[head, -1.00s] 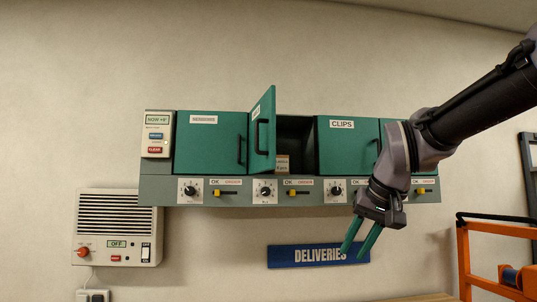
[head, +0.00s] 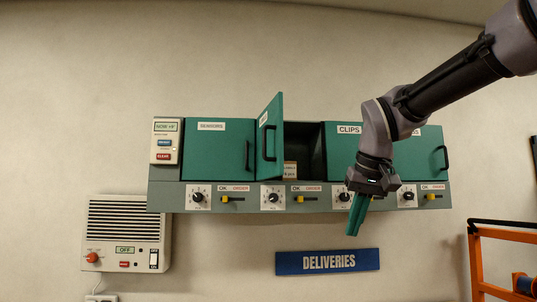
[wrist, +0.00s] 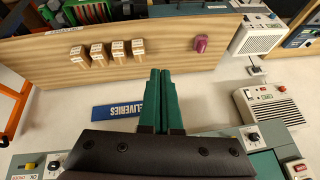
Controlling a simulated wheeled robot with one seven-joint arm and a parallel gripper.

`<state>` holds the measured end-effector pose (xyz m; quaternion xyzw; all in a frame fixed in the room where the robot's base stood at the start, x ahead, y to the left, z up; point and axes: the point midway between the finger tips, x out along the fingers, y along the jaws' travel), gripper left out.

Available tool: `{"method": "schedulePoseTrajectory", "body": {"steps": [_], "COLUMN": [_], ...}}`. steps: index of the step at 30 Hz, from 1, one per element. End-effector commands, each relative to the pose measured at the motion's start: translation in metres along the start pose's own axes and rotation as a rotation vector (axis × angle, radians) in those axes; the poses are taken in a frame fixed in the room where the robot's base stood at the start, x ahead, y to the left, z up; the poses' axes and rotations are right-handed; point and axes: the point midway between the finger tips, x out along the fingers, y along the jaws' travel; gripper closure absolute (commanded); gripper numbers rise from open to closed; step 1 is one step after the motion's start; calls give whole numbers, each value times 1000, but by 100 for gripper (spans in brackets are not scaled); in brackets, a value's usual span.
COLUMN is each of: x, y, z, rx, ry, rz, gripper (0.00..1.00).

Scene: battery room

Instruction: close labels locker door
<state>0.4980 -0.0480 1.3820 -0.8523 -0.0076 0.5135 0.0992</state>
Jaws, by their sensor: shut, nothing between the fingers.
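A green locker door (head: 270,140) stands swung open toward me from the wall cabinet, hinged at its left side, with a black handle on its face. Its label is seen too steeply to read. The dark compartment (head: 303,146) to its right is exposed, with a small card inside. My gripper (head: 354,228) hangs below the cabinet, right of the open door and apart from it, in front of the cabinet's lower strip. Its green fingers are together and empty, also in the wrist view (wrist: 161,75).
The SENSORS door (head: 218,150) and CLIPS door (head: 345,150) are shut. Dials and yellow sliders line the strip (head: 250,204) below. An orange frame (head: 476,265) stands at the right.

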Motion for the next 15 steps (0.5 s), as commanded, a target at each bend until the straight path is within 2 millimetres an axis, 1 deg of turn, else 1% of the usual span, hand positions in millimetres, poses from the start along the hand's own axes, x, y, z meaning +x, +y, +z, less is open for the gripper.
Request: {"method": "schedulePoseTrajectory", "body": {"steps": [1, 2, 3, 5, 6, 8, 9, 11, 12, 14, 15], "x": [-11, -17, -27, -40, -48, -61, -69, -81, -88, -98, -104], "y": [-13, -20, -29, -44, -55, -74, -89, -112, -130, -158, -177], "z": [-23, -36, -54, -80, -96, -120, -135, -154, -166, -179, -184], "rx": [-83, -130, -191, -267, -311, -364, -393, -423, -436, -444, -442], "ry": [-31, -50, -69, -92, -102, -111, -112, -108, -102, -87, -75], "rz": [33, 60, 99, 159, 200, 261, 300, 356, 390, 435, 459], "gripper": [100, 100, 100, 100, 100, 100, 100, 100, 100, 100, 100]}}
